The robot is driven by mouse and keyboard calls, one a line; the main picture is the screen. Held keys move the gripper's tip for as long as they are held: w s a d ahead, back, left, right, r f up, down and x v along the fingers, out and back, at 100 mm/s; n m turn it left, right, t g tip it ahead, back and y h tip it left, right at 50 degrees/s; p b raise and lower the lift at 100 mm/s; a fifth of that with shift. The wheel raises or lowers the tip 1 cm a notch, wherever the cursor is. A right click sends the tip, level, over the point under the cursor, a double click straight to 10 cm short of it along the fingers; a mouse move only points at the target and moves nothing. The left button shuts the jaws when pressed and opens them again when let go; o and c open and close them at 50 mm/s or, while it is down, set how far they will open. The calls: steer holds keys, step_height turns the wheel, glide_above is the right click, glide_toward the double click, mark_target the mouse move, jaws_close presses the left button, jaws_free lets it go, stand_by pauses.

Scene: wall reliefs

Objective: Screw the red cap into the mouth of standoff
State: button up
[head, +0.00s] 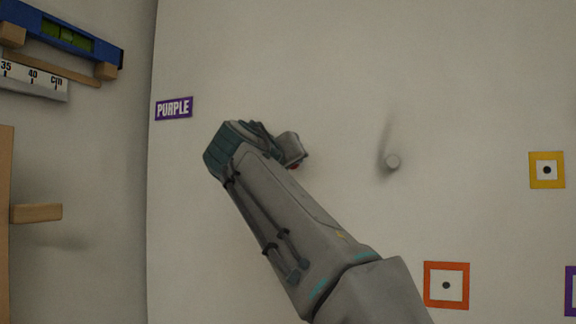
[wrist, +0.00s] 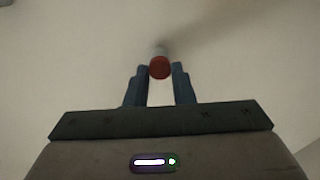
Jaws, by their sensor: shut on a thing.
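The red cap (wrist: 160,68) sits between the two fingertips of my gripper (wrist: 160,73), which is shut on it. In the head view only a small red sliver of the cap (head: 294,167) shows below my gripper (head: 292,152). In the wrist view a pale round standoff (wrist: 160,50) shows just beyond the cap, nearly in line with it, with a shadow on the wall. The cap hides its mouth, and I cannot tell whether the two touch. In the head view my gripper hides this standoff.
A similar pale peg (head: 392,163) sticks out of the wall to the right of my gripper. A purple label (head: 174,108) is at the left. Yellow (head: 547,170) and orange (head: 446,285) square markers are at the right. A wooden peg (head: 36,213) juts out at far left.

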steer(key=m+b, duration=0.1)
steer(key=m, duration=0.3)
steer(key=o, duration=0.6)
